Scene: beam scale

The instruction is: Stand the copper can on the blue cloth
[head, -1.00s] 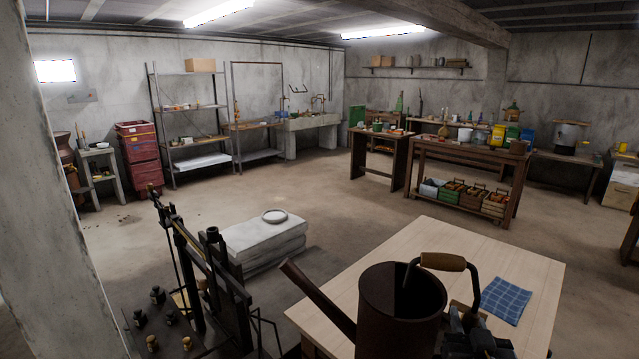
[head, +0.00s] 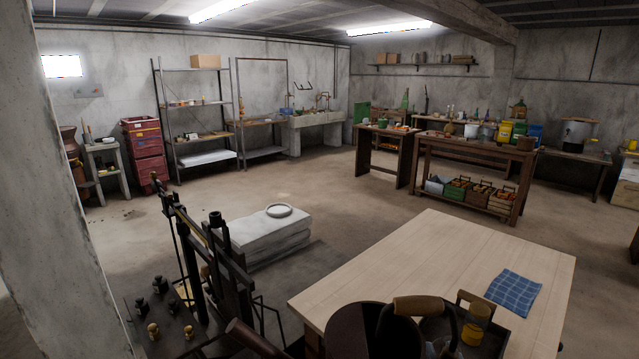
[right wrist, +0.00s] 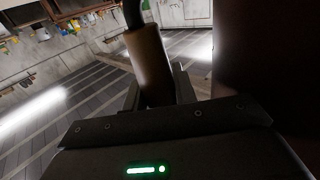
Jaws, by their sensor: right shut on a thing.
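The copper can (head: 352,335), dark brown with a long spout, shows at the bottom edge of the head view, its lower part cut off. Its arched handle has a wooden grip (head: 416,306). In the right wrist view my right gripper (right wrist: 157,92) is shut on this wooden grip (right wrist: 148,55), and the can's dark wall (right wrist: 260,50) fills the right side. In the head view the right gripper (head: 445,349) is mostly hidden at the bottom edge. The blue checked cloth (head: 514,292) lies flat and empty on the table's right part. My left gripper is not in view.
The pale wooden table (head: 420,258) is bare left of the cloth.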

